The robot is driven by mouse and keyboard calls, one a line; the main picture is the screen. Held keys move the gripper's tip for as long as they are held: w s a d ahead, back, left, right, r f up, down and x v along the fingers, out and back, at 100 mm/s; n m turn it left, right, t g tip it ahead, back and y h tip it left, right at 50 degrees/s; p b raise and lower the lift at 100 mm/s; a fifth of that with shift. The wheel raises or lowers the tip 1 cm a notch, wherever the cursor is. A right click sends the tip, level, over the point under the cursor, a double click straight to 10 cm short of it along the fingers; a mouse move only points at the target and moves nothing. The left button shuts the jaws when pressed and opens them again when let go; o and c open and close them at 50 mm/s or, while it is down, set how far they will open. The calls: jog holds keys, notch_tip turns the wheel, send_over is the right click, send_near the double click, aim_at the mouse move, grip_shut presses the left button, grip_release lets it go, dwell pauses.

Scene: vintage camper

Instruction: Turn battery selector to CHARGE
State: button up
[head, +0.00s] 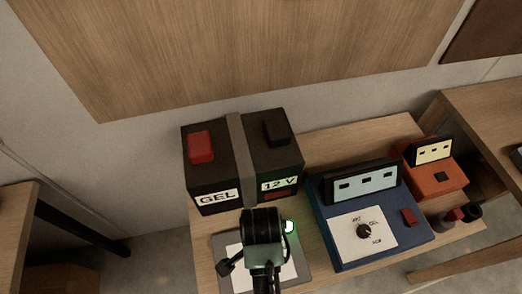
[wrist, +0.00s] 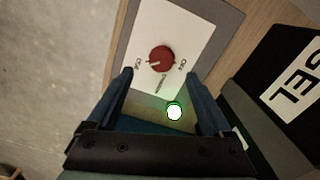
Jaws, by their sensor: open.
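The selector is a round red knob (wrist: 161,58) on a white plate (wrist: 170,22), set in a grey panel. A pale mark on the knob points left, toward a small label. Other labels are to its right and below it, too small to read surely. My gripper (wrist: 158,76) is open and empty, its two blue fingers on either side, just short of the knob in the wrist view. I cannot tell whether they touch anything. In the head view my arm hides the knob, and part of the white plate (head: 287,272) shows.
A green light (wrist: 174,111) glows between the fingers. A black GEL 12 V battery (head: 213,172) stands behind the panel. A blue charger (head: 416,232) with a black dial (head: 363,231) and an orange device (head: 436,182) stand to the right on the wooden bench (head: 340,137).

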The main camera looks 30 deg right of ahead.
notch_tip(320, 180, down, 7)
jog(key=shift+w+r, duration=0.1)
dwell(0.3)
grip_shut()
